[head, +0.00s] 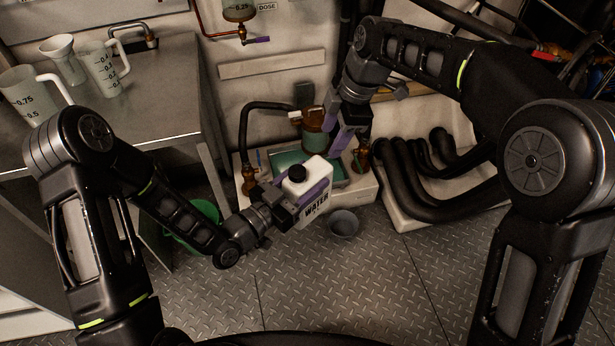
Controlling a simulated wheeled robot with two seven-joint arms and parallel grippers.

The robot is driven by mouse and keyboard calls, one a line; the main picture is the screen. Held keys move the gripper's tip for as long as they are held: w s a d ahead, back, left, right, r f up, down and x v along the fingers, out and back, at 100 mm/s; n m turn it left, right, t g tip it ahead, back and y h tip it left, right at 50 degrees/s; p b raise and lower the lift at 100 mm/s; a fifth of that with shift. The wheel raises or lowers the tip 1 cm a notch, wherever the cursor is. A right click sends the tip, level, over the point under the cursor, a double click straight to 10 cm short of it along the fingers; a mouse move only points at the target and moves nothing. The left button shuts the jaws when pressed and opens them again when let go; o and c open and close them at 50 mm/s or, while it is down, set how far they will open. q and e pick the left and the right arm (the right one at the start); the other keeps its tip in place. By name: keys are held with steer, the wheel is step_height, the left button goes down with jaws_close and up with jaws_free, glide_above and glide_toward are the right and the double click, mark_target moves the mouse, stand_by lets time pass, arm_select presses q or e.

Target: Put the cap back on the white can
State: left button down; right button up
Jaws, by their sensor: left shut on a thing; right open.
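The white can (314,171), marked WATER, is held in the middle of the view above the floor, slightly tilted. My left gripper (302,192) is shut on the can, with purple fingers along its sides. A round black piece, which looks like the cap (297,173), is at the can's top; I cannot tell whether it is seated or fastened. My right gripper (346,140) is open, above and to the right of the can, pointing down and apart from it. Nothing shows between its purple fingers.
Behind the can is a pale base with a teal basin (284,160), an amber cylinder (314,138) and brass fittings. A grey cup (344,224) stands on the floor. Black hoses (408,178) lie right. A green bucket (204,212) and metal table (165,98) with measuring jugs are left.

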mark_target(296, 171)
steer(key=s+a+r+n+h, duration=0.1)
steer(key=s+a+n, duration=0.1)
steer(key=n, duration=0.1)
steer(key=s+a+r+n+h, duration=0.1)
steer(key=s+a+r+n, duration=0.1)
steer(key=n, duration=0.1)
steer(key=s+a+r+n, duration=0.1)
steer(key=s+a+n, duration=0.1)
steer(key=a+n, duration=0.1)
steer(key=shift+s+a+r+n+g+h, duration=0.1)
steer(key=shift+s+r+n+g+h, duration=0.2)
steer(key=shift+r+g+h, duration=0.1)
steer(key=shift+f, duration=0.15)
steer(key=shift+f, duration=3.9)
jaws_close()
